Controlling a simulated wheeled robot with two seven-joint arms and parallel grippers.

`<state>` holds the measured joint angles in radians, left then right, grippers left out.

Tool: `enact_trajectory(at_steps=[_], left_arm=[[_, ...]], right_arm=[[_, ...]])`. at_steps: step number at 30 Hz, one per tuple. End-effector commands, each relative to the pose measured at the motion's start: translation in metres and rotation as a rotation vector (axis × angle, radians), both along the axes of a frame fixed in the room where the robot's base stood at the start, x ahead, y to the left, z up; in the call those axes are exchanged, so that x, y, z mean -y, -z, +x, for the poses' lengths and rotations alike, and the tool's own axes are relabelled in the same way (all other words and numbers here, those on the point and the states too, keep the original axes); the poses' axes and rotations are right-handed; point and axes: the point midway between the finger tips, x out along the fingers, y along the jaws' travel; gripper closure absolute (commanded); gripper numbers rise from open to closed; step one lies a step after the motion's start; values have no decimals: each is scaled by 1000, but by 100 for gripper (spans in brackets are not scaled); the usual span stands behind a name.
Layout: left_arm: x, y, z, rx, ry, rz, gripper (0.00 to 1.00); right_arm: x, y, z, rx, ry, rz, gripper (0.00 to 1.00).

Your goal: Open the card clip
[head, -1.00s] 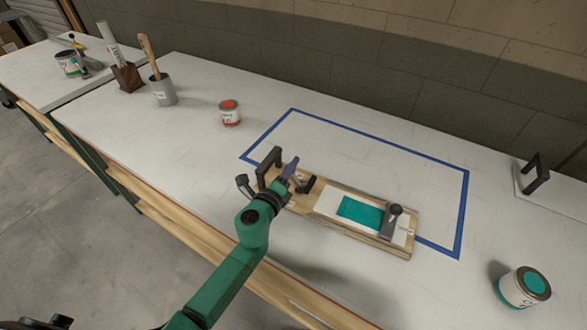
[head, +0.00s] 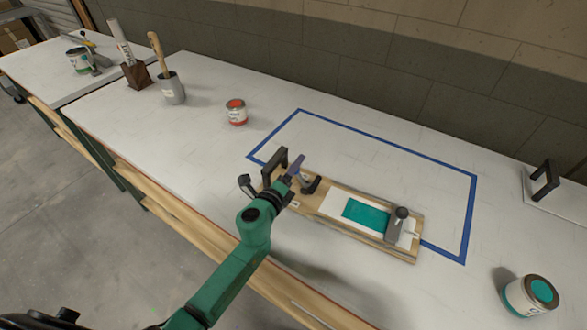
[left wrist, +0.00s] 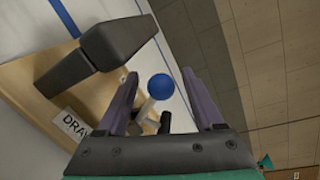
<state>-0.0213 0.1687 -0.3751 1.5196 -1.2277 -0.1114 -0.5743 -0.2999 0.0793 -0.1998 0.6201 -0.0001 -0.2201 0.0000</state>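A wooden drawdown board (head: 330,226) lies on the bench with a white card (head: 329,202) bearing a teal patch. A small lever with a blue ball knob (left wrist: 161,87) is at the board's left end and looks like the card clip. My left gripper (head: 297,168) is over that end. In the left wrist view, its two purple fingers (left wrist: 160,78) are apart, one on each side of the blue knob; whether they touch it I cannot tell. In the head view the gripper hides most of the lever. My right gripper is not in view.
A black handle (left wrist: 100,50) rises beside the gripper. A grey block with a dark knob (head: 399,222) sits at the board's right end. A red-topped can (head: 236,112) and teal-topped can (head: 531,296) stand apart.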

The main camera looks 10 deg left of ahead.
Motion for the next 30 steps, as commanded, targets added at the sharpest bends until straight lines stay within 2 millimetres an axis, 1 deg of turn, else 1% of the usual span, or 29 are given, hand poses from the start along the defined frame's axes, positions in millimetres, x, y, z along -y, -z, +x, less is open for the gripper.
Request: enact_trajectory(at_steps=[5,8,11,14,18,21,25,30], left_arm=[[0,-1,-2,0,0,0,31],[-3,-2,-12,-1,0,1,31],[-8,-5,-31,-1,2,1,31],[-14,-6,-56,-3,2,0,31],[-24,-9,-96,-4,1,0,31],[-30,-13,-118,-4,1,0,31],[-35,-18,-135,-2,0,1,31],[-36,-22,-140,0,0,0,31]], right_arm=[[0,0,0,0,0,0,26],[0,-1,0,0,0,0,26],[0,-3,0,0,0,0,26],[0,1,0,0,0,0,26],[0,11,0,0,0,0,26],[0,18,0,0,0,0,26],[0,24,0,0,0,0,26],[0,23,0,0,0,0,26]])
